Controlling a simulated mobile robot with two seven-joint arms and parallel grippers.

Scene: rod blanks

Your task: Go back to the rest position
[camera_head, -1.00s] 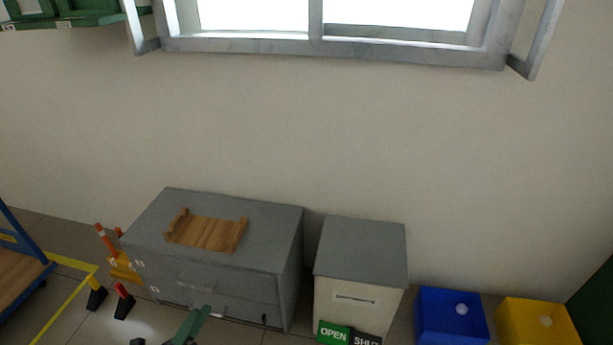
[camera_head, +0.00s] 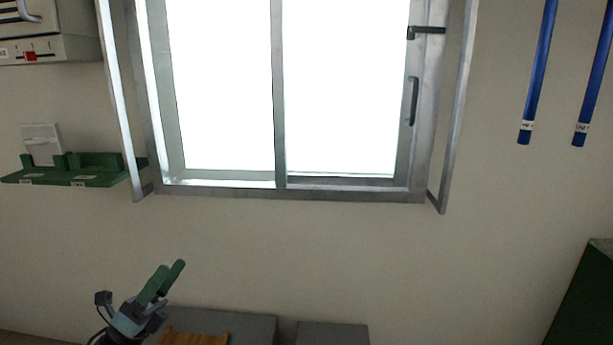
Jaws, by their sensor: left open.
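My left gripper (camera_head: 167,277) shows at the lower left of the head view, with two green fingers pointing up and to the right. It is open, and nothing shows between its fingers. In the picture it stands in front of the wall, just above the grey cabinet (camera_head: 245,326). My right gripper is not in view.
A window (camera_head: 281,194) with open frames fills the upper middle. A green wall rack (camera_head: 95,180) hangs at left. Two blue rods (camera_head: 537,75) hang at upper right. A wooden tray (camera_head: 195,339) lies on the cabinet, beside a grey-topped box (camera_head: 332,333). A dark green block (camera_head: 590,300) stands at right.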

